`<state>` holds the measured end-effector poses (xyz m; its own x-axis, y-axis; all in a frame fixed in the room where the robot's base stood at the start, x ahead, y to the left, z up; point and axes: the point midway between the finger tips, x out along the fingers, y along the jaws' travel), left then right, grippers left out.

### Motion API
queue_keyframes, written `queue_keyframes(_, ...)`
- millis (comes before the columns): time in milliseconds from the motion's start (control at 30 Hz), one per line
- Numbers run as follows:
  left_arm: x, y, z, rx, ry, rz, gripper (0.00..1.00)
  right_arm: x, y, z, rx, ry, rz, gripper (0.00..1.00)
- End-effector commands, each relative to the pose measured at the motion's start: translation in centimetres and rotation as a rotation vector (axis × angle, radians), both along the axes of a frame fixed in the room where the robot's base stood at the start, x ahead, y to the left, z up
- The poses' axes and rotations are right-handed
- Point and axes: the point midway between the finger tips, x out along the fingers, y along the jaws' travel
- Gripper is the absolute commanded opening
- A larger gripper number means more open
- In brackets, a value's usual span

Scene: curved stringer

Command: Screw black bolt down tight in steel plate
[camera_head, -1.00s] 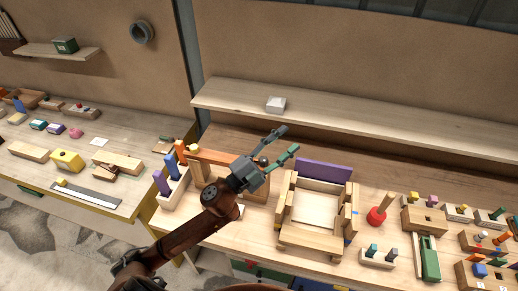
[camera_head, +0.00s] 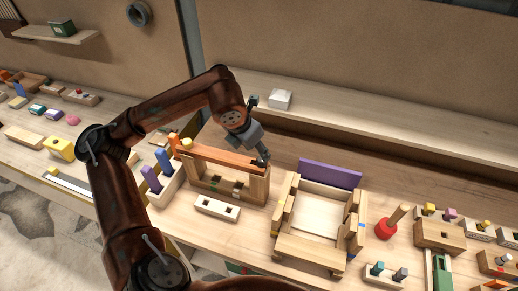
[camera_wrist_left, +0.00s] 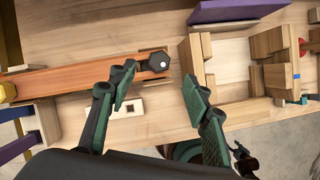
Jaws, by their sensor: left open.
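The black bolt (camera_wrist_left: 158,62) shows its dark hexagonal head at the right end of a long orange-brown bar (camera_wrist_left: 85,78) in the left wrist view. The bar (camera_head: 215,156) lies across a wooden frame in the head view. I cannot clearly pick out a steel plate; only a thin pale edge shows around the bolt head. My left gripper (camera_wrist_left: 158,80) is open, its two green-padded fingers apart. In the wrist view the bolt head appears between and slightly beyond the fingertips, not gripped. In the head view the left gripper (camera_head: 262,156) points down at the bar's right end, covering most of the bolt.
A wooden tray-like box (camera_head: 318,212) with a purple board (camera_head: 330,173) behind it stands right of the frame. A pale block with square holes (camera_head: 217,207) lies in front. Coloured pegs stand in a holder (camera_head: 165,186) at left. A shelf (camera_head: 400,132) runs behind.

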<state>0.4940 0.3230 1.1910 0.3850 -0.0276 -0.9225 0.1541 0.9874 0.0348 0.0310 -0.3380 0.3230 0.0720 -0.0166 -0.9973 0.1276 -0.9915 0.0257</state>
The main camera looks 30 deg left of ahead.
Motion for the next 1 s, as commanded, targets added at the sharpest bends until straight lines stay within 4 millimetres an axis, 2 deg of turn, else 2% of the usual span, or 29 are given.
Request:
queue_keyframes(500, 2.4, -0.1, -6.2, 0.002, 0.004, 0.001, 0.45, -0.3, 0.1, 0.1, 0.001, 0.003, -0.001, 0.56)
queue_keyframes(667, 2.8, -0.2, -6.9, 0.002, 0.002, 0.000, 0.45, -0.3, 0.0, 0.1, 0.000, 0.003, -0.001, 0.56)
queue_keyframes(900, 2.9, -0.2, -7.0, 0.002, 0.002, -0.001, 0.45, -0.2, -0.2, 0.2, -0.002, 0.003, 0.000, 0.56)
queue_keyframes(1000, 2.8, -0.2, -7.0, 0.001, 0.002, -0.002, 0.39, -0.2, -0.3, 0.2, -0.003, 0.002, 0.000, 0.56)
